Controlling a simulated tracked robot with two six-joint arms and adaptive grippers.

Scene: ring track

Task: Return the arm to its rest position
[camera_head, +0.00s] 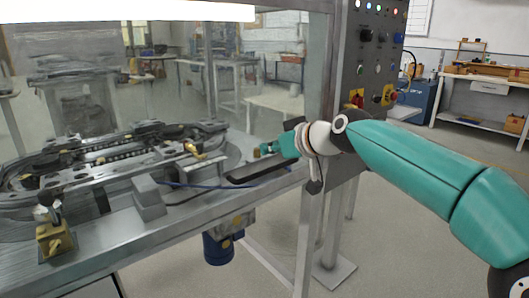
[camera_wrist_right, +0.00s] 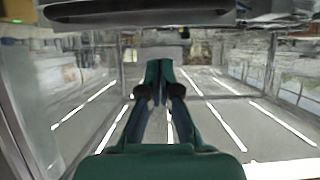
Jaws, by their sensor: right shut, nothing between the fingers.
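My right arm (camera_head: 420,165), teal with a pale wrist, comes in from the right of the head view. It is stretched out toward the ring-track bench. My right gripper (camera_head: 266,150) points left, close to the bench's right end. In the right wrist view its fingers (camera_wrist_right: 160,75) run together at the tips, shut with nothing between them. I cannot tell from the head view whether it touches the dark tray-like part (camera_head: 262,170) beside it. My left gripper is not in view.
The ring track (camera_head: 110,155) lies on the metal bench (camera_head: 150,232) at left. An upright frame post (camera_head: 318,110) and a control panel (camera_head: 372,60) with buttons stand close to my right arm. A blue motor (camera_head: 217,248) hangs below the bench. Floor at lower right is clear.

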